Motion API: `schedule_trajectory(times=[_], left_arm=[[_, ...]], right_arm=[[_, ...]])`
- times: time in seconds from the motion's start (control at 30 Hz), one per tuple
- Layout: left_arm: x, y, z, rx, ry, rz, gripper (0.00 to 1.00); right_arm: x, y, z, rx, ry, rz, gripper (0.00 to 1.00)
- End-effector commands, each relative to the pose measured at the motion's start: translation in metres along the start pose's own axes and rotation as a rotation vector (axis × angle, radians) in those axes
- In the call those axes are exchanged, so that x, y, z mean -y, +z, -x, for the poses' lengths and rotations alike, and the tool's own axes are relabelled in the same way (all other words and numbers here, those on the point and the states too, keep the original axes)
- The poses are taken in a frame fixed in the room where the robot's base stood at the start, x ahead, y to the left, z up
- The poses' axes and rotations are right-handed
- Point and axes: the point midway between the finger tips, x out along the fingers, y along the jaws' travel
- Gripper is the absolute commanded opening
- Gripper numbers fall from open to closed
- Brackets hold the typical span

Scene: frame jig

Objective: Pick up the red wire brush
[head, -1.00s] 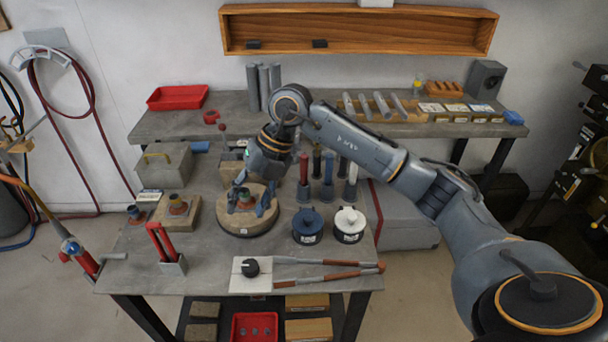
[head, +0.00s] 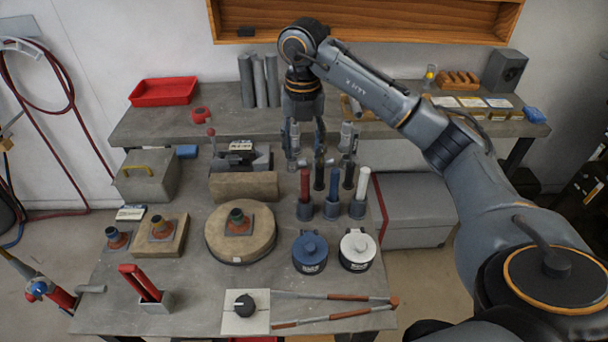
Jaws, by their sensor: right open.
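A red upright handle (head: 305,184), which I take for the red wire brush, stands in a grey cup at the left front of a group of holders. Its lower end is hidden in the cup. Beside it stand dark handles (head: 319,171), a blue handle (head: 332,186) and a white handle (head: 362,184). My right gripper (head: 305,158) points down with its fingers apart, just behind and above the red handle in the picture. It holds nothing that I can see. Its exact distance from the handle is unclear. My left gripper is not in view.
A round wooden disc (head: 262,222) with a small fitting lies left of the holders. A blue-lidded pot (head: 310,253) and a white-lidded pot (head: 357,250) stand in front. A wooden block (head: 243,187) is behind the disc. Grey tubes (head: 259,82) stand on the rear bench.

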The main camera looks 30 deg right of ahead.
Motion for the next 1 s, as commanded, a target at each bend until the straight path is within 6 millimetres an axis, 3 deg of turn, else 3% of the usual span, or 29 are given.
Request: schedule_trajectory(times=[0.13, 0.53, 0.77, 1.0], left_arm=[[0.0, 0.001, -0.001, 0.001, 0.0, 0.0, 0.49], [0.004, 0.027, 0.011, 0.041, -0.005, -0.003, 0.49], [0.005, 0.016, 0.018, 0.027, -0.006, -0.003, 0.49], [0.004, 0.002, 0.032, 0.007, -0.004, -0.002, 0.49]], right_arm=[[-0.001, -0.001, -0.013, -0.005, 0.0, 0.002, 0.48], [0.0, -0.001, -0.079, -0.003, 0.0, 0.001, 0.48], [0.002, 0.0, -0.095, -0.004, -0.001, 0.0, 0.48], [0.005, 0.001, -0.13, -0.004, 0.0, 0.002, 0.48]])
